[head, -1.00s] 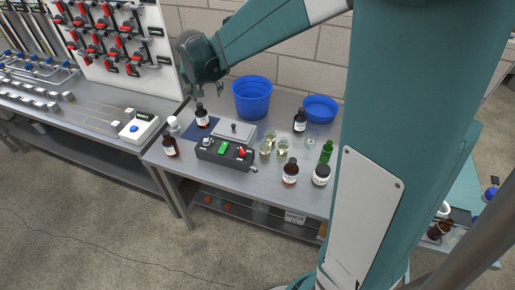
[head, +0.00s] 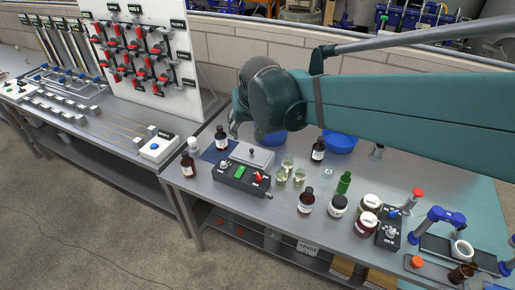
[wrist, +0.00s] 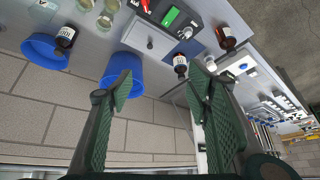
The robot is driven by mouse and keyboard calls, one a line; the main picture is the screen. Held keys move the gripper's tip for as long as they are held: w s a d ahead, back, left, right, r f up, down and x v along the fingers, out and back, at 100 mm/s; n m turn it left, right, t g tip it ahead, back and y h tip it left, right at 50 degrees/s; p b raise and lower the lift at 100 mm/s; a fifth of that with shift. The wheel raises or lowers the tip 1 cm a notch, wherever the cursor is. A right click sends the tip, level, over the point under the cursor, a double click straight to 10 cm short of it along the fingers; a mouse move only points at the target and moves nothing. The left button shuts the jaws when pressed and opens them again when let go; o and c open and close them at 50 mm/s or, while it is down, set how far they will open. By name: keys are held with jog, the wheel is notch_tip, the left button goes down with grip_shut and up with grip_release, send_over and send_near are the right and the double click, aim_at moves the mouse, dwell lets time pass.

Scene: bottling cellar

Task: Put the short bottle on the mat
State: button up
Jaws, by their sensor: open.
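A dark blue mat (head: 209,153) lies flat at the left of the bench, partly hidden. A brown bottle with a dark cap and white label (head: 221,138) stands upright at the mat; it also shows in the wrist view (wrist: 180,65). Other brown bottles stand at the left front corner (head: 187,165), near the back (head: 317,149) and at the front (head: 306,201). I cannot tell surely which is the short one. My gripper (head: 236,124) is open and empty, above and behind the mat; in the wrist view its fingers (wrist: 152,88) are wide apart with nothing between.
A blue bucket (wrist: 121,70) and a blue bowl (head: 340,143) stand at the back by the wall. A grey scale-like box with controls (head: 240,177), glass beakers (head: 283,176), a green bottle (head: 344,183) and jars (head: 338,206) crowd the middle and right.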

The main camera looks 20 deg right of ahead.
jog(key=s+f+n+t, duration=0.1)
jog(key=s+f+n, duration=0.1)
jog(key=s, duration=1.7)
jog(key=shift+s+d+f+y, duration=0.35)
jog(key=shift+y, duration=0.05)
